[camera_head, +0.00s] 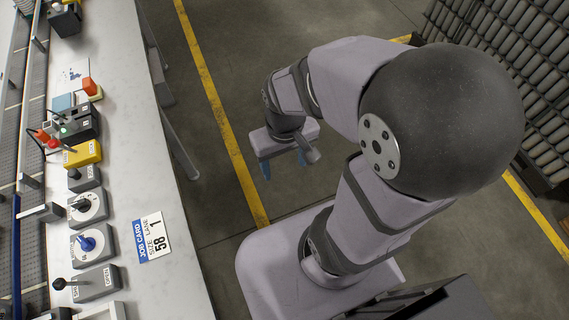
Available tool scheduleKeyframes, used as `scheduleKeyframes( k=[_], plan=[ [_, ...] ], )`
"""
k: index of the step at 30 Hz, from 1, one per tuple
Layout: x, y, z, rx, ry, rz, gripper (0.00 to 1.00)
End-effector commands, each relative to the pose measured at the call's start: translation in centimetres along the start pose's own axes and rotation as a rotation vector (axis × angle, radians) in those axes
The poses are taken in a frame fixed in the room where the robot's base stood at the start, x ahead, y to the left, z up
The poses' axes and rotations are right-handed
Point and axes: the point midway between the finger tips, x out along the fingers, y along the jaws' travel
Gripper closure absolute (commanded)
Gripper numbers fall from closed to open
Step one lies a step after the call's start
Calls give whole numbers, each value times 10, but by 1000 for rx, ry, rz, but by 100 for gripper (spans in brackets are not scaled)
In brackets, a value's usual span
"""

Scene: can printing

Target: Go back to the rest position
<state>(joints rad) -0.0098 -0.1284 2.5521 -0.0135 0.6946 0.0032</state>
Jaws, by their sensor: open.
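The gripper is clear of the workbench (130,110) on the left and touches nothing that I can see.
On the bench stand a yellow box (83,153), a dial with a blue knob (90,243), a lever box (95,284) and a job card (150,237). A conveyor (33,150) runs along the far left. Racks of cans (525,60) stand at upper right. Yellow lines mark the floor.

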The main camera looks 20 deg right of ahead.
Motion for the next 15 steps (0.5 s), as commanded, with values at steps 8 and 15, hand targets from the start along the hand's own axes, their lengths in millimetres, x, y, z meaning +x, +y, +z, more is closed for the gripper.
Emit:
scheduleKeyframes(
  k=[8,15],
  plan=[
    [0,0,9,13,-25,-9,38],
    [-8,0,8,13,-24,-8,38]
  ],
)
